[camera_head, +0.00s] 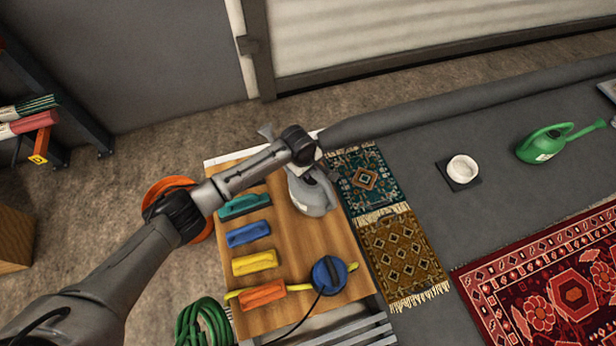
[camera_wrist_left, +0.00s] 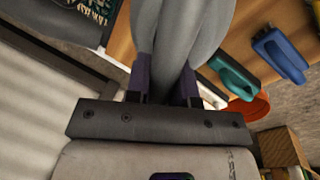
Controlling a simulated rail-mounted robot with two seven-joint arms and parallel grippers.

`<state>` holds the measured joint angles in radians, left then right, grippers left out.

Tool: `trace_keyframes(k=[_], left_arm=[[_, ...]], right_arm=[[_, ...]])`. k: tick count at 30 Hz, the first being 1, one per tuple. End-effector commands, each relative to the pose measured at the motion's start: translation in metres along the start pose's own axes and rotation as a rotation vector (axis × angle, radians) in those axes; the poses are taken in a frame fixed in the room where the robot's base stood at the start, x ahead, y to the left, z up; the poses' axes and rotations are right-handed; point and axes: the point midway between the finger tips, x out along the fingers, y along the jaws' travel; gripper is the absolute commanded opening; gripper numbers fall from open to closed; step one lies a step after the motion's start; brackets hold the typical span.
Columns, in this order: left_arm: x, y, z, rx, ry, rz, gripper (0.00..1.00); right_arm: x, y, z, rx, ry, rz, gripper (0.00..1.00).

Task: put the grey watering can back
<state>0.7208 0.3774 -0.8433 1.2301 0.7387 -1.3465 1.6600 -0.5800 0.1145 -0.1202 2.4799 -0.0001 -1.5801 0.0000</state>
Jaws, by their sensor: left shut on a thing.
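The grey watering can (camera_head: 308,195) is at the far end of the wooden table (camera_head: 290,250) in the head view. My left gripper (camera_head: 318,170) is shut on the can's grey handle, which shows between the two fingers in the left wrist view (camera_wrist_left: 165,88). The can's body (camera_wrist_left: 185,25) fills the upper middle of that view. The arm covers part of the can in the head view. I cannot tell whether the can's base touches the table. My right gripper is not in view.
Teal (camera_head: 244,206), blue (camera_head: 248,234), yellow (camera_head: 254,262) and orange (camera_head: 262,295) brushes line the table's left side. A round blue tool (camera_head: 328,274) lies near its front. Small rugs (camera_head: 404,255), a white bowl (camera_head: 462,168) and a green watering can (camera_head: 545,145) are to the right.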

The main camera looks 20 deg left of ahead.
Motion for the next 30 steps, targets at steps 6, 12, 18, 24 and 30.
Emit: trace_keyframes(k=[6,12,18,24,30], left_arm=[[0.005,0.0,-0.003,0.001,0.0,0.004,0.0],[0.029,-0.005,-0.004,0.001,0.002,0.003,0.0],[0.04,-0.007,-0.003,0.0,0.0,0.004,0.0],[0.039,-0.007,-0.003,0.0,0.0,0.004,0.0],[0.042,-0.009,-0.003,0.0,0.001,0.001,0.27]], right_arm=[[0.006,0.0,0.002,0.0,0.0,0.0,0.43],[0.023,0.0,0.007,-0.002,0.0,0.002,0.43],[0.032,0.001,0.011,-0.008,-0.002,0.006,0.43],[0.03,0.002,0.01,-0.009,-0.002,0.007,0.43],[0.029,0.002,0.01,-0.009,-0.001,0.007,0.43]])
